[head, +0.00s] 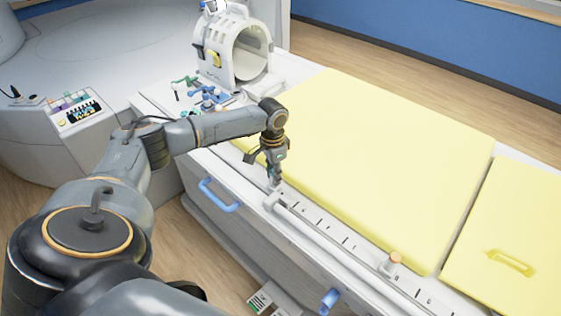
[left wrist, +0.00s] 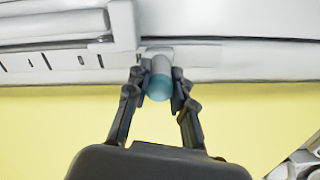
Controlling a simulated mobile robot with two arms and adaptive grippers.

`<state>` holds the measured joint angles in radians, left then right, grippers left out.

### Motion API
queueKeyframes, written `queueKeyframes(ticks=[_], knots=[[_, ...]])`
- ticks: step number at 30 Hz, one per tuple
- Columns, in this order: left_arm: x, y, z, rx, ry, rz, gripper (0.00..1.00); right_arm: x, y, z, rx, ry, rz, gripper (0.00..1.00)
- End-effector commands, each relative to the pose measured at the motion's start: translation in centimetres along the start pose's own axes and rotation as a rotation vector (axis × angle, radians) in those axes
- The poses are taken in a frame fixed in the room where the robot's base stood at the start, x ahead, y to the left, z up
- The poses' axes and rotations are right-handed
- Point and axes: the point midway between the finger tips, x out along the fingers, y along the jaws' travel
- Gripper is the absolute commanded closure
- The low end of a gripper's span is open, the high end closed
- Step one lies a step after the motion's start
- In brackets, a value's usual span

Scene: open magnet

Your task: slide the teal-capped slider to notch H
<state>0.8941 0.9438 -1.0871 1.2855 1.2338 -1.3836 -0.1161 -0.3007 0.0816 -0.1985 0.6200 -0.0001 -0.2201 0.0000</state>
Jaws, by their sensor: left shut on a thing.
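My left gripper (head: 275,173) is lowered over the rail (head: 340,244) along the near edge of the table. In the left wrist view my left gripper (left wrist: 159,83) has its two fingers on either side of the teal-capped slider (left wrist: 159,89) and is shut on it. The slider is a grey post with a round teal cap, standing near one end of the rail. In the head view the fingers mostly hide it. Marks and small letters run along the scale strip (head: 327,223); they are too small to read surely, and I cannot pick out notch H.
An orange-capped knob (head: 394,259) stands farther along the rail to the right. Yellow pads (head: 390,150) cover the table beside the rail. A white ring-shaped coil (head: 237,52) and small blue and green parts (head: 207,97) lie at the table's far left end. Blue handles (head: 219,196) stick out of the side.

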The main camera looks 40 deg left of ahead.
Motion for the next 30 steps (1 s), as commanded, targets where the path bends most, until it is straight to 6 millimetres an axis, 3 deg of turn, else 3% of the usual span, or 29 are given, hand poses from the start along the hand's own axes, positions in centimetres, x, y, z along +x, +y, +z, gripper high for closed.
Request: queueKeyframes(ticks=[5, 6, 9, 20, 23, 30], knots=[[-0.3, -0.5, 0.1, -0.006, 0.0, -0.009, 1.0, 0.0, 0.0, 0.0, 0.0, 0.0, 0.0, 0.19], [-0.3, -0.5, 0.1, -0.006, 0.0, -0.009, 0.73, 0.0, -0.1, 0.0, 0.0, 0.0, -0.001, 0.19], [-0.3, -0.4, 0.1, -0.006, 0.0, -0.009, 0.54, 0.0, -0.1, 0.0, 0.0, 0.0, -0.001, 0.19], [-0.5, -0.2, 0.0, -0.003, 0.001, -0.005, 0.54, 0.0, -0.2, -0.1, -0.002, 0.002, -0.003, 0.19], [-1.7, -0.2, 0.0, -0.003, 0.002, -0.004, 0.54, 0.0, -0.2, -0.1, -0.002, 0.001, -0.002, 0.19], [-6.6, -0.3, 0.0, -0.004, 0.004, -0.005, 0.54, 0.0, -0.2, -0.1, -0.001, 0.001, -0.002, 0.19]])
